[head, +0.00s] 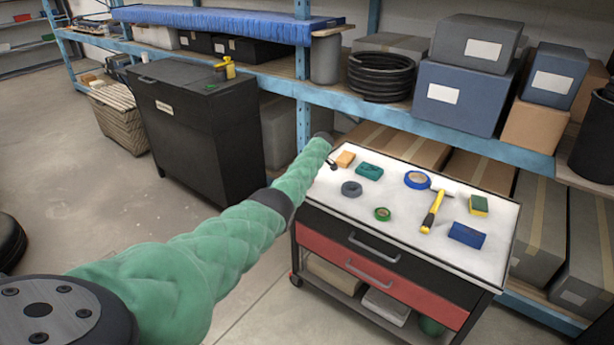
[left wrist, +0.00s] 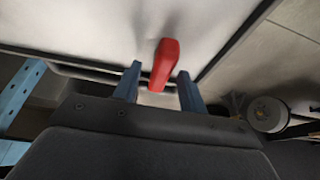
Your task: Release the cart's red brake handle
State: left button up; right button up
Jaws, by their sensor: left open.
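The red brake handle (left wrist: 165,62) shows in the left wrist view, against a pale surface. My left gripper (left wrist: 159,72) is open, with one blue finger on each side of the handle. A gap shows on both sides, and I see no clear contact. In the head view the cart (head: 384,262) has a white top, a black drawer and a red drawer. My green-sleeved left arm reaches to its far left corner. The handle and the left fingers are hidden there. My right gripper is in neither view.
On the cart top lie a hammer (head: 433,211), blue tape (head: 417,180), green tape (head: 382,214), a blue block (head: 467,235) and other small items. A black cabinet (head: 205,135) stands left of the cart. A loaded blue shelf (head: 400,110) runs behind. Floor at left is mostly clear.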

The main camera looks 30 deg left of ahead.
pick_arm(q)
jog(key=v, duration=0.4)
jog(key=shift+d+r, duration=0.15)
jog(key=shift+r, duration=0.2)
jog(key=shift+b+v, duration=0.4)
jog(key=shift+v, duration=1.1)
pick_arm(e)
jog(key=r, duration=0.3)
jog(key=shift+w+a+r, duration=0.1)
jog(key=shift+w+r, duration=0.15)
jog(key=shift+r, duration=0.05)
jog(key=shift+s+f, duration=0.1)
